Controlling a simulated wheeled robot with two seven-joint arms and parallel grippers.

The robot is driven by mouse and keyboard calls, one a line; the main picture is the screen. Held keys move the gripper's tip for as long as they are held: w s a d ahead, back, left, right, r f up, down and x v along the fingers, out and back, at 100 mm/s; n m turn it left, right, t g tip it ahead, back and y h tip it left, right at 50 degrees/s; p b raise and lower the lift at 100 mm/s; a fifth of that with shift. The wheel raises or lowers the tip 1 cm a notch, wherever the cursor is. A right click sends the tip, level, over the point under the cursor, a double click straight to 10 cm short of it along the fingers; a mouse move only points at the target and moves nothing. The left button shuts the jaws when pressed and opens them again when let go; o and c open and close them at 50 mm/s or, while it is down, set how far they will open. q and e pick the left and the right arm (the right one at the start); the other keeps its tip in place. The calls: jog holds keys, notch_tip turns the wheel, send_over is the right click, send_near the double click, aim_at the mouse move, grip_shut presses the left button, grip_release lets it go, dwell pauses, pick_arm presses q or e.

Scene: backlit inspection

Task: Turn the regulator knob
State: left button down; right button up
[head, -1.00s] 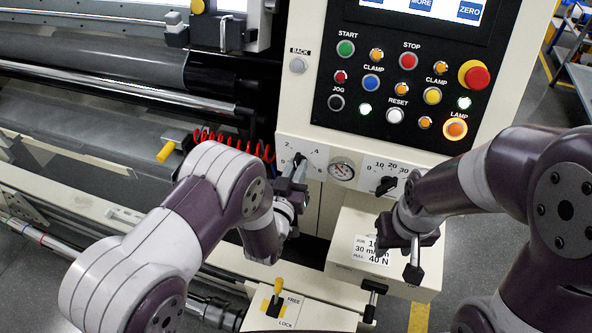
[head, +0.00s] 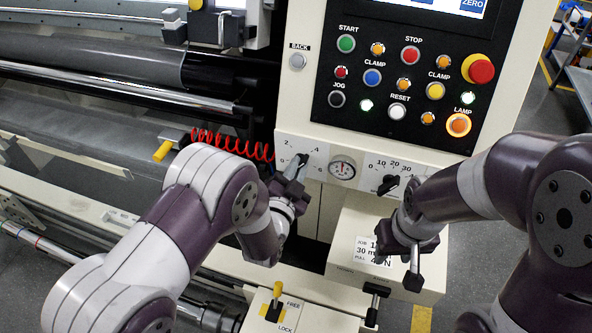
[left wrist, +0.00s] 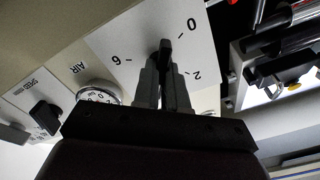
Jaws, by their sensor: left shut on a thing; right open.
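The regulator knob (head: 300,162) is a small black knob on a white dial plate (head: 318,148) marked with numbers, left of a round gauge. My left gripper (head: 291,177) is shut on this knob, its fingers slanting up to the right. In the left wrist view the black knob (left wrist: 165,47) shows between the tips of my left gripper (left wrist: 163,72), near the marks 0, 2 and 6. The fingers hide part of the knob. My right gripper (head: 414,265) is open and empty, in front of the white box with a label.
A pressure gauge (head: 342,168) and a second black knob (head: 388,185) with a 0 to 30 scale sit right of the dial. A button panel (head: 378,110) is above. A yellow-handled lever (head: 277,291) stands below. A red coiled hose (head: 232,144) is at left.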

pick_arm(q)
jog(key=shift+w+r+m, duration=0.1)
jog(key=shift+r+m, duration=0.15)
jog(key=shift+m, duration=0.15)
jog(key=c, duration=1.2)
grip_release()
jog(key=shift+w+d+f, duration=0.1)
jog(key=shift+w+f, duration=0.05)
jog(key=shift+f, duration=0.05)
jog(key=b+v, duration=0.1)
jog(key=v, duration=1.1)
jog(key=shift+s+b, duration=0.3)
jog(key=shift+s, duration=0.05)
